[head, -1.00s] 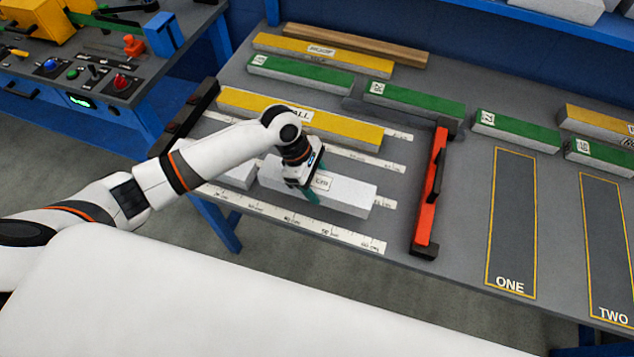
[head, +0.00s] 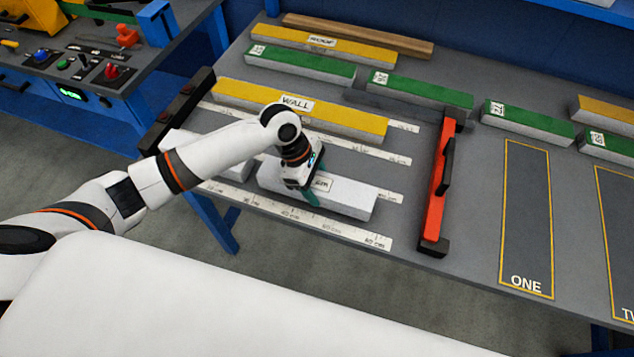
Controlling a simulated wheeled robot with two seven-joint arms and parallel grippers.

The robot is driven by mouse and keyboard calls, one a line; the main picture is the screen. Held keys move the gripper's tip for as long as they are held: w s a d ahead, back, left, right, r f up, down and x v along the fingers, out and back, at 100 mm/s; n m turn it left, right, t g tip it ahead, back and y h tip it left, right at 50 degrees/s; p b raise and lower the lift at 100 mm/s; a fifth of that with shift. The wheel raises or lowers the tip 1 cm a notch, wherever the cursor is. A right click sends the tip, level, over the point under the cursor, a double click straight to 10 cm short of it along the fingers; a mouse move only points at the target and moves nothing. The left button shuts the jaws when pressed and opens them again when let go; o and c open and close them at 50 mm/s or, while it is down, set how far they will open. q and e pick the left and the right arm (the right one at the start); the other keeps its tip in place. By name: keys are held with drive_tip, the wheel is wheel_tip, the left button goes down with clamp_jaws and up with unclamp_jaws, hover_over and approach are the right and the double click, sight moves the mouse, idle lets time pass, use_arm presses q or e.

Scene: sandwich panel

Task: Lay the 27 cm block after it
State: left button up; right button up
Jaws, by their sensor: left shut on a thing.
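A long white block (head: 345,199) with a label partly hidden by my gripper lies along the front row of the bench, above the printed ruler strip (head: 320,224). My left gripper (head: 308,190) is shut on this white block near its middle. Another white block (head: 235,170) sits to its left, partly hidden behind my forearm. The two blocks lie end to end with a small gap or joint; I cannot tell if they touch. My right gripper is out of view.
A yellow block marked WALL (head: 345,118) lies behind. A red clamp bar (head: 440,185) stands to the right, a black end stop (head: 180,110) to the left. Green blocks (head: 300,65) and a yellow ROOF block (head: 350,50) lie at the back. The outlined area ONE (head: 527,220) is empty.

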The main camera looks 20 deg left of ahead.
use_arm(q)
drive_tip(key=shift+f, duration=0.55)
drive_tip(key=o, duration=1)
drive_tip(key=shift+o, duration=0.2)
